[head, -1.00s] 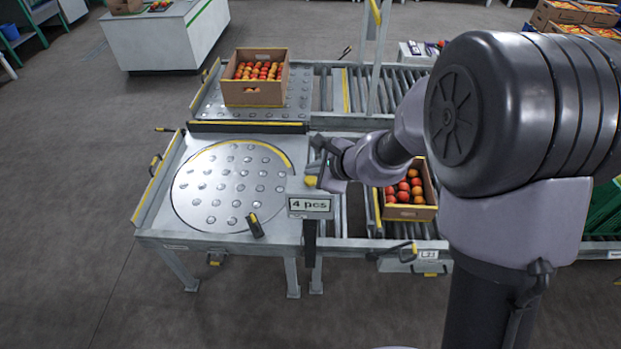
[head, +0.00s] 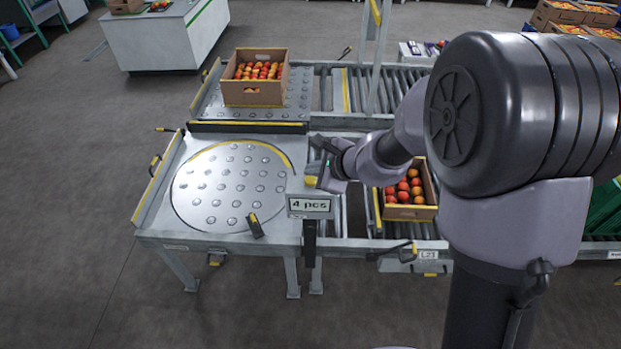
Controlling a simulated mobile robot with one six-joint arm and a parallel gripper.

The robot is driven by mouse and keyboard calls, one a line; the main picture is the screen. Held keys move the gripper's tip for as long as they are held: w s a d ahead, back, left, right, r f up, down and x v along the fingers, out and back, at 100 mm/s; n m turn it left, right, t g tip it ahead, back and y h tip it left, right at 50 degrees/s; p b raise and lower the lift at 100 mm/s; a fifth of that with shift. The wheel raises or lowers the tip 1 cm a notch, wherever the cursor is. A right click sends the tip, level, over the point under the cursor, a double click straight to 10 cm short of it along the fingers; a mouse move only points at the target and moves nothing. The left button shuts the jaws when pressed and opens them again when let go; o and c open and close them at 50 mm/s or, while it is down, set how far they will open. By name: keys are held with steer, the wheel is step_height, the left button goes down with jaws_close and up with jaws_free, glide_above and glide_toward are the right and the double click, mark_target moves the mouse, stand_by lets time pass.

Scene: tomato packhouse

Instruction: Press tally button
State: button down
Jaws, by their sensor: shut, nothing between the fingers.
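The tally box (head: 296,187) is a small grey unit on the front of the conveyor frame, between the round turntable and the rollers. Its white display (head: 310,205) reads "4 pcs". A yellow piece (head: 311,181) shows on top at its right side, and I take it to be the button. My gripper (head: 317,172) is shut and empty, right at this yellow piece. I cannot tell whether the fingertips touch it, as the gripper is small and partly covers the spot.
A tomato crate (head: 390,213) stands on the rollers right of the tally box. Another crate (head: 253,94) sits on the back ball plate. The turntable (head: 215,190) is empty except for a dark handle (head: 256,228) at its front edge. A post (head: 379,60) rises behind.

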mark_target(313, 181)
steer(key=shift+f, duration=0.15)
steer(key=shift+f+b, duration=0.25)
steer(key=shift+b, duration=0.35)
steer(key=shift+f+b, duration=0.6)
steer(key=shift+b, duration=0.1)
stand_by(0.5)
stand_by(0.4)
steer(key=shift+r+p, duration=0.75)
steer(key=shift+r, duration=0.25)
step_height(313, 181, up, 5)
steer(key=p, duration=0.4)
steer(key=shift+r, duration=0.1)
